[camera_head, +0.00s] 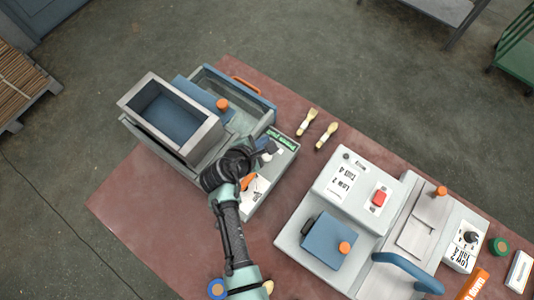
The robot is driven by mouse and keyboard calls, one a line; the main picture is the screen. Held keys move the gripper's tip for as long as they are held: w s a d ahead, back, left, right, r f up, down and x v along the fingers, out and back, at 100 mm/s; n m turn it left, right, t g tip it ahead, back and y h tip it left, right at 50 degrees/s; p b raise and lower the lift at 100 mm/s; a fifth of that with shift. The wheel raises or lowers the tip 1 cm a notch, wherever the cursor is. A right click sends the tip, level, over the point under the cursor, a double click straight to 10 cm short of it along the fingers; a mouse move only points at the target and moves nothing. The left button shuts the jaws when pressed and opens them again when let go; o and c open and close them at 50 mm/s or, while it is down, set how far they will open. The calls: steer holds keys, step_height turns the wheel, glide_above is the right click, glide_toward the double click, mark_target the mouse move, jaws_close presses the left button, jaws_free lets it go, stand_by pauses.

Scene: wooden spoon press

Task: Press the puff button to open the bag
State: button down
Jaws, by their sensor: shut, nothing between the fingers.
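A grey machine with an open-topped hopper (172,115) stands at the left of the reddish table. Its control panel (284,165) on the right side carries a green label (281,139), a white label and an orange part (248,182). My gripper (269,152) is shut and empty, over this panel just below the green label. I cannot tell whether it touches the panel. My wrist hides part of the panel and machine, and I cannot make out which part is the puff button. No bag is clearly visible.
A second white machine (335,190) with a red button (379,198), a blue plate (328,242) and a blue handle (408,272) stands to the right. Two wooden-handled brushes (307,121) lie behind, between the machines. The table's front left (150,225) is clear.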

steer(key=b, duration=0.8)
glide_above(264, 159)
step_height(264, 159, down, 8)
steer(key=shift+r, duration=0.1)
steer(key=shift+f, duration=0.4)
steer(key=shift+f, duration=0.15)
stand_by(1.0)
steer(key=shift+f, duration=0.25)
steer(key=shift+f+b, duration=0.55)
steer(key=shift+b, duration=0.05)
stand_by(0.6)
stand_by(0.3)
steer(key=shift+r+p, duration=1)
steer(key=shift+p, duration=0.1)
